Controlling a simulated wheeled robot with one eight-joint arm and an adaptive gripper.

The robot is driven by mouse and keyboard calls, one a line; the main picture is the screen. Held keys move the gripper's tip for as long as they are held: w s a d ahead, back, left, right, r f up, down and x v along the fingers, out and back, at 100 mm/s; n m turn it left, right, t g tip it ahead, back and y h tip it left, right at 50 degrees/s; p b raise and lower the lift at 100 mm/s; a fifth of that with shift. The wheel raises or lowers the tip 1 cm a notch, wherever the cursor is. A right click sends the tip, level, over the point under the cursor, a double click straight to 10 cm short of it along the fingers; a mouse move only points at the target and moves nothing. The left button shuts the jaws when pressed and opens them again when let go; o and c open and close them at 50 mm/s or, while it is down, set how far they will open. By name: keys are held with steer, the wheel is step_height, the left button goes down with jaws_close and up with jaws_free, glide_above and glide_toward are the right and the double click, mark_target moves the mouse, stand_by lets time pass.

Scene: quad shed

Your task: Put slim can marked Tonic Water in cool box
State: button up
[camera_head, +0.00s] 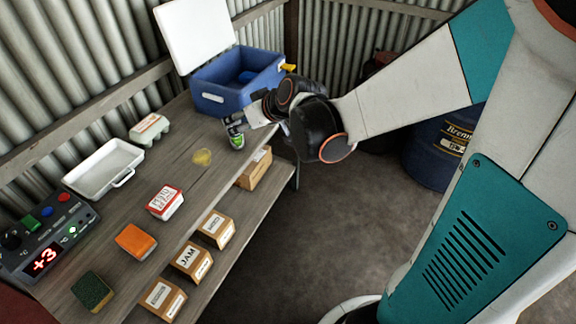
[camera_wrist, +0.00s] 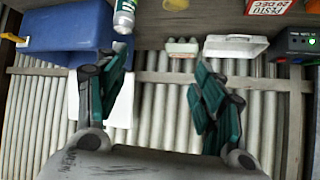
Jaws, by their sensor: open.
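A slim can (camera_head: 236,139) with green and pale bands stands on the bench near the cool box; its lettering is too small to read. It also shows at the top of the wrist view (camera_wrist: 124,16), beyond the left finger. The blue cool box (camera_head: 212,101) stands at the bench's far end, its white lid raised, with something blue inside. It also shows in the wrist view (camera_wrist: 62,32). My gripper is open and empty in the wrist view (camera_wrist: 158,78). In the head view, it is beside the can and partly hides it; contact cannot be told.
On the bench (camera_head: 150,240) are an egg carton (camera_head: 149,129), white tray (camera_head: 88,183), yellow round item (camera_head: 202,157), red-and-white tub (camera_head: 165,202), orange block (camera_head: 136,241), green sponge (camera_head: 93,291) and control box (camera_head: 45,236). Cartons (camera_head: 192,260) sit on the lower shelf. A blue drum (camera_head: 436,155) stands right.

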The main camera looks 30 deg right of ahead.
steer(key=s+r+m+g+h, duration=0.1)
steer(key=s+r, duration=0.1)
steer(key=s, duration=0.9)
steer(key=s+r+m+g+h, duration=0.1)
steer(key=s+r+h, duration=0.1)
steer(key=s, duration=1)
steer(key=shift+s+d+m+g, duration=0.2)
steer(key=shift+d+m+g, duration=0.1)
steer(key=shift+g, duration=0.1)
steer(key=shift+o, duration=0.6)
